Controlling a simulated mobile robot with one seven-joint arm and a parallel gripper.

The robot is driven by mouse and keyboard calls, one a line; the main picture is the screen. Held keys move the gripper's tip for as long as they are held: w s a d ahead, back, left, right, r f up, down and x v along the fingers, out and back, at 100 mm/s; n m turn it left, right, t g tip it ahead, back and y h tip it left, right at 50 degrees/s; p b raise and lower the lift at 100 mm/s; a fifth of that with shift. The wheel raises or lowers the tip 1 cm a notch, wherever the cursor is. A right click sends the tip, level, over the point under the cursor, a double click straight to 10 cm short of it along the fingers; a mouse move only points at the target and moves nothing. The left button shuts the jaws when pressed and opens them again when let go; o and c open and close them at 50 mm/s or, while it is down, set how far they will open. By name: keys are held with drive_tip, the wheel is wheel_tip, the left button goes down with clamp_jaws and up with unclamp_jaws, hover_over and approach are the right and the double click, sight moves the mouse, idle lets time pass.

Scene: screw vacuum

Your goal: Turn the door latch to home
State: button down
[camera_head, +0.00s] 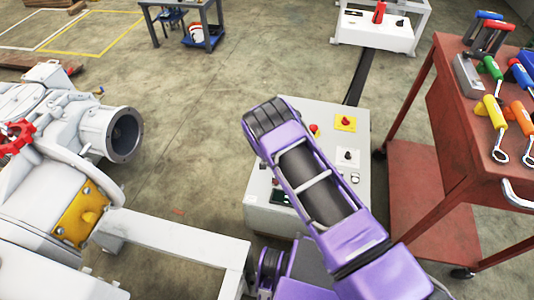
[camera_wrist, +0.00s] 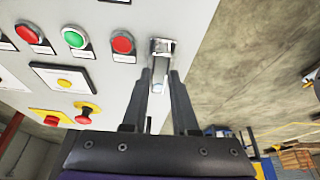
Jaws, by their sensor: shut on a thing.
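The door latch (camera_wrist: 163,46) is a small silver metal piece near the right edge of the light grey cabinet door (camera_wrist: 115,80) in the wrist view. Its handle extends down between the two dark fingers of my gripper (camera_wrist: 160,76). My gripper is shut on this handle, one finger on each side. In the head view my purple arm reaches over the grey control cabinet (camera_head: 335,115); it hides the latch and my gripper there.
In the wrist view, red and green buttons (camera_wrist: 74,38) and a red emergency knob (camera_wrist: 84,114) sit left of the latch. In the head view, a red tool cart (camera_head: 440,110) stands right, and white machinery with a pipe flange (camera_head: 108,132) stands left.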

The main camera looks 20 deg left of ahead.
drive_tip(key=shift+m, duration=0.5)
drive_tip(key=c, duration=0.7)
unclamp_jaws()
drive_tip(key=shift+r, duration=0.1)
drive_tip(key=p+v, duration=0.1)
drive_tip(key=v, duration=0.7)
drive_tip(key=p+v, duration=0.2)
drive_tip(key=v, duration=0.7)
drive_tip(key=shift+s+a+r, duration=0.1)
drive_tip(key=shift+s+a, duration=0.05)
drive_tip(key=shift+a, duration=0.1)
